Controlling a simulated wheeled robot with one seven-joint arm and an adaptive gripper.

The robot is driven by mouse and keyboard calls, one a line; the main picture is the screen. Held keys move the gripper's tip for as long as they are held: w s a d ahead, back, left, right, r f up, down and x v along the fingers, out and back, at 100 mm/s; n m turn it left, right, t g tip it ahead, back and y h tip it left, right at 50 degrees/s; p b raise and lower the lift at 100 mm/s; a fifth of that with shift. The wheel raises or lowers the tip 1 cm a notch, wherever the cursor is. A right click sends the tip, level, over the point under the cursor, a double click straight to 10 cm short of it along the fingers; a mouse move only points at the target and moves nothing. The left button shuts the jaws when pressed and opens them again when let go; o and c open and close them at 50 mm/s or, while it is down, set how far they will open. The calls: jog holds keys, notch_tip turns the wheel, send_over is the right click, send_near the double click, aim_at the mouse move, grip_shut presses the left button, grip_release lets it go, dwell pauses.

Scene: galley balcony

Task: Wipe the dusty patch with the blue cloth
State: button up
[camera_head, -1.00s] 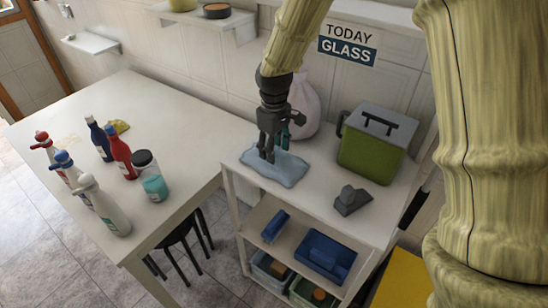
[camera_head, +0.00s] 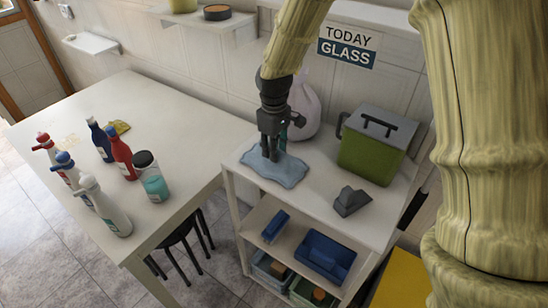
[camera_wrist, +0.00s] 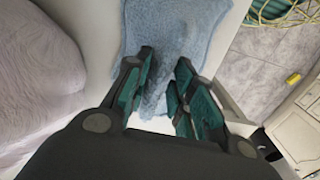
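The blue cloth (camera_head: 284,174) lies spread on the top of the white shelf unit. My gripper (camera_head: 270,153) points down at the cloth's far part, with its fingertips at the cloth. In the wrist view the cloth (camera_wrist: 200,28) runs in between the two fingers of my gripper (camera_wrist: 166,62) and narrows to a fold there. The fingers stand partly apart; whether they pinch the fold is unclear. A faint tan dusty patch (camera_head: 70,140) shows on the white table (camera_head: 165,125) at the left, behind the bottles.
A green box (camera_head: 368,158), a grey wedge (camera_head: 351,201) and a pale bag (camera_head: 306,108) stand around the blue cloth. The table's right half is clear.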

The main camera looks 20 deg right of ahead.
grip_shut()
jog(key=shift+r+p, duration=3.15)
jog(key=shift+r, duration=0.4)
